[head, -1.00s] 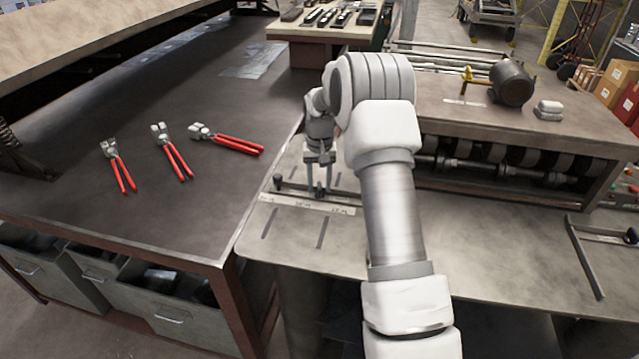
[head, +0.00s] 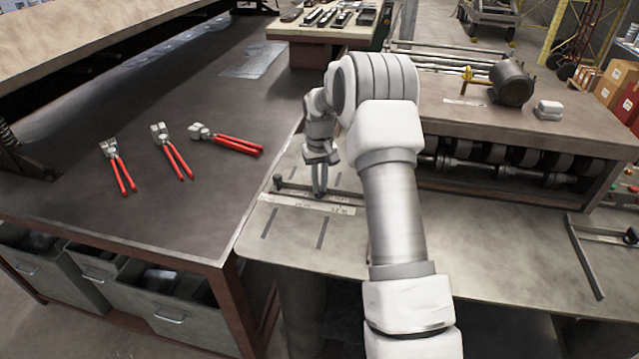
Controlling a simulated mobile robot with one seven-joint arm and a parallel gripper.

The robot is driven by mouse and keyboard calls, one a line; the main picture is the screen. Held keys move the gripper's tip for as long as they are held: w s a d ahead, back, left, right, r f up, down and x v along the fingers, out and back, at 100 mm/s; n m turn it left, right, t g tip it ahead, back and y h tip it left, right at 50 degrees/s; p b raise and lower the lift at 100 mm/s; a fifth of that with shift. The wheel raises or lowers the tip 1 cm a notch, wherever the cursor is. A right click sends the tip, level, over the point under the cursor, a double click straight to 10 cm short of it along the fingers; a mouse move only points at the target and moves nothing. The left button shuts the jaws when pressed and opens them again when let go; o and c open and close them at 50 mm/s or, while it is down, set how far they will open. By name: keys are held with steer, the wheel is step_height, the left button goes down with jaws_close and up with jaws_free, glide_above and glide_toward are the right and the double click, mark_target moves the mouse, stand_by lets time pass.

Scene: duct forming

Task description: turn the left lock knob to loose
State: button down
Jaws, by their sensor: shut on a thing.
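A guide bar (head: 298,190) with a pale scale strip (head: 290,201) along it lies across the slotted metal table. A dark round knob (head: 278,181) stands at the bar's left end, clear of my gripper. My gripper (head: 319,193) points down at the bar, right of that dark knob. Its fingers are shut, seen nearly edge-on, on what seems to be a lock knob on the bar. That knob is hidden by the fingers, so its setting cannot be told. The bar's right end is hidden behind my arm.
Several red-handled pliers (head: 174,152) lie on the dark bench (head: 120,210) at left. A roller machine (head: 520,140) with a motor (head: 511,82) on top stands behind and right of my arm. Another bar (head: 585,255) lies at far right. The front of the metal table is clear.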

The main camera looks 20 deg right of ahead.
stand_by(0.3)
steer(key=c, duration=0.9)
jaws_free()
